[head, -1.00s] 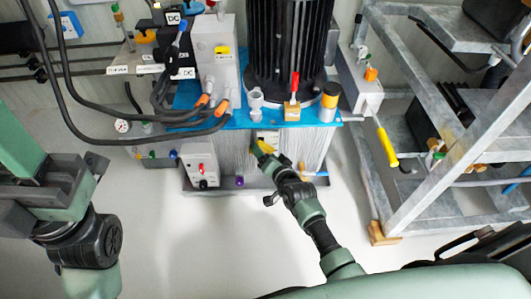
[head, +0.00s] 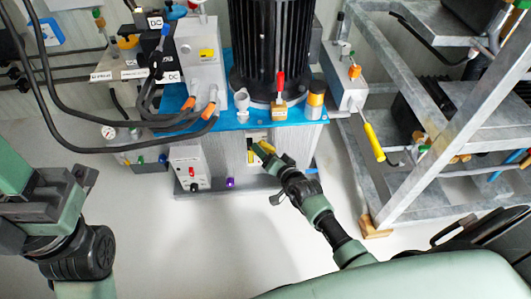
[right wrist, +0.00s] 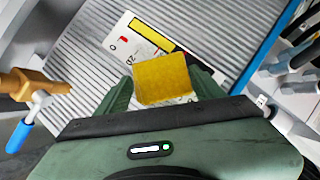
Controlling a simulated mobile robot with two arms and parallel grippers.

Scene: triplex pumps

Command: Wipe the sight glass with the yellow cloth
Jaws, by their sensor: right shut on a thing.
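The yellow cloth (right wrist: 163,78) is a small folded pad gripped between the green fingers of my right gripper (right wrist: 165,88). In the head view my right gripper (head: 264,150) is in front of the ribbed grey tank. The sight glass (right wrist: 150,34) is a strip with yellow and red on a white scale plate with numbers, on the tank's face. The cloth covers the lower part of this plate in the wrist view; whether it touches the glass I cannot tell. The plate also shows beside the fingers in the head view. My left arm is at the left, its fingers not visible.
The tank's blue top (head: 225,117) carries a black motor (head: 268,45), a red-handled valve (head: 280,95) and hoses. A grey control box (head: 188,165) stands left of the gripper. A blue-handled valve (right wrist: 22,130) is close by. A metal frame (head: 420,160) stands right; the floor in front is clear.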

